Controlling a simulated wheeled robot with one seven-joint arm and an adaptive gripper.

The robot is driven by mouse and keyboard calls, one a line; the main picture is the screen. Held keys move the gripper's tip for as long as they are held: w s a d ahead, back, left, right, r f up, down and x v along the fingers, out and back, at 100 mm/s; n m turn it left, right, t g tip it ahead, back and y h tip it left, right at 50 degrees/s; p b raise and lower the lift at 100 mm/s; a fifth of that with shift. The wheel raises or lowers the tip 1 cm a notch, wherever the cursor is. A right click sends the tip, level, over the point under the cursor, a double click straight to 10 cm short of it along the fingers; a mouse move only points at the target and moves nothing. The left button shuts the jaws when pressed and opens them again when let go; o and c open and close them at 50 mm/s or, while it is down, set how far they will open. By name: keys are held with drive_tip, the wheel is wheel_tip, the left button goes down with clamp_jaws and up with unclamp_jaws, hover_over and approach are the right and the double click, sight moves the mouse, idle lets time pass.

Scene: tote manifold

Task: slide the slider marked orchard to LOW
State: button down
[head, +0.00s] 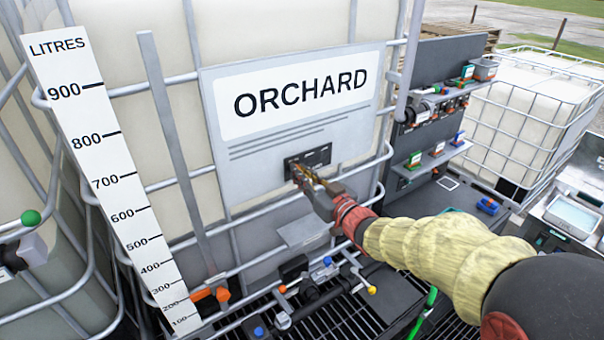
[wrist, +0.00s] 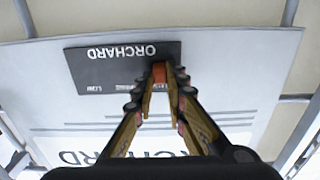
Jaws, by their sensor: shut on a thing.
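The black slider panel marked ORCHARD (head: 318,156) is mounted on the light sign board in the head view. It shows upside down in the wrist view (wrist: 100,70), with small labels along one edge that are hard to read. My gripper (head: 300,172) is at the panel's left part in the head view. In the wrist view my gripper (wrist: 159,84) is shut on the orange slider knob (wrist: 159,73). The knob is toward the panel's right end there. The fingers hide the slot and labels around the knob.
The large ORCHARD sign (head: 300,95) is fixed to the caged tank, with a litre scale (head: 125,190) at its left. Grey cage bars (head: 170,140) run around the sign. Valves and pipes (head: 320,275) sit below. Shelves with small coloured items (head: 440,150) stand at the right.

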sight(325, 154)
drive_tip(key=w+d, duration=0.2)
drive_tip(key=d, duration=0.1)
drive_tip(key=w+d, duration=0.2)
drive_tip(key=d, duration=0.1)
drive_tip(key=w+d, duration=0.2)
drive_tip(key=shift+d, duration=0.4)
drive_tip(key=shift+r, duration=0.1)
drive_tip(key=c, duration=1.8)
unclamp_jaws()
drive_tip(key=shift+w+d, duration=0.1)
drive_tip(key=shift+d, duration=0.1)
drive_tip(key=shift+a, duration=0.1)
drive_tip(key=v, duration=1.2)
